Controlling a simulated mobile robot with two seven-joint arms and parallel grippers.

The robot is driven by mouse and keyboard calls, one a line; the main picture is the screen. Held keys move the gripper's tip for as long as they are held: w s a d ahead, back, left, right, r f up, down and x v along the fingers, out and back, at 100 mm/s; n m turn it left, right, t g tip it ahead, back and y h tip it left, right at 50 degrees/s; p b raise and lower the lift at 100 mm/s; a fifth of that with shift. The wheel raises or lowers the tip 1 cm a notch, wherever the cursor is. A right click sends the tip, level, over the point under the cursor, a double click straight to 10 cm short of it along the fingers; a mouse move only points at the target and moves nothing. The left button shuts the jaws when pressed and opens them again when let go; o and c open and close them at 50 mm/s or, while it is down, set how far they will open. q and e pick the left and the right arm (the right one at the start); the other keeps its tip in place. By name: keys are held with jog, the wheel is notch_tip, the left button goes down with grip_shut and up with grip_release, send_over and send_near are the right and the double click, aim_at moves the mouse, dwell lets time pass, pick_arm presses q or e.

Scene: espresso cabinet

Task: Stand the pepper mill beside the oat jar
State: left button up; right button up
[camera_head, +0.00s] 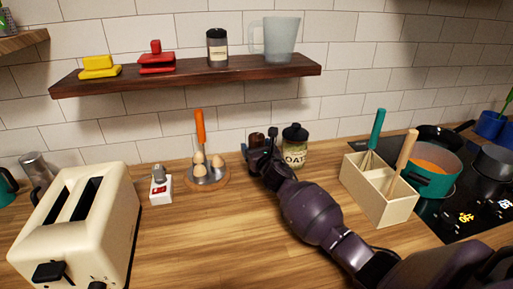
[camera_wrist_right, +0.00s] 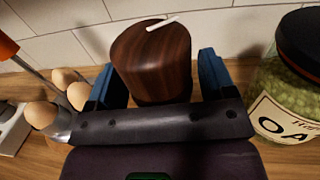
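The pepper mill (camera_wrist_right: 152,60) is a dark brown wooden cylinder with a thin white mark on top. In the head view the pepper mill (camera_head: 257,140) shows only in part behind my right gripper (camera_head: 264,148), near the back wall. In the wrist view the blue fingers of my right gripper (camera_wrist_right: 160,85) stand on either side of it. Whether they press on it I cannot tell, and its base is hidden. The oat jar (camera_head: 295,151), with a black lid, stands just right of it. The oat jar (camera_wrist_right: 290,92) also shows at the wrist view's right edge. My left gripper is not in view.
An egg holder (camera_head: 221,180) with several eggs and an orange-handled tool stands left of the mill. A cream two-slot box (camera_head: 375,200) with utensils stands to the right, beside the hob. A toaster (camera_head: 85,225) is front left. A shelf (camera_head: 190,75) hangs above.

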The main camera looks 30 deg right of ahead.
jog(key=shift+r, duration=0.1)
jog(key=shift+s, duration=0.15)
jog(key=s, duration=0.4)
jog(key=s+a, duration=0.1)
jog(key=s, duration=0.2)
jog(key=s+p, duration=0.1)
jog(key=s, duration=0.3)
jog(key=shift+s+a, duration=0.25)
jog(key=shift+s, duration=0.1)
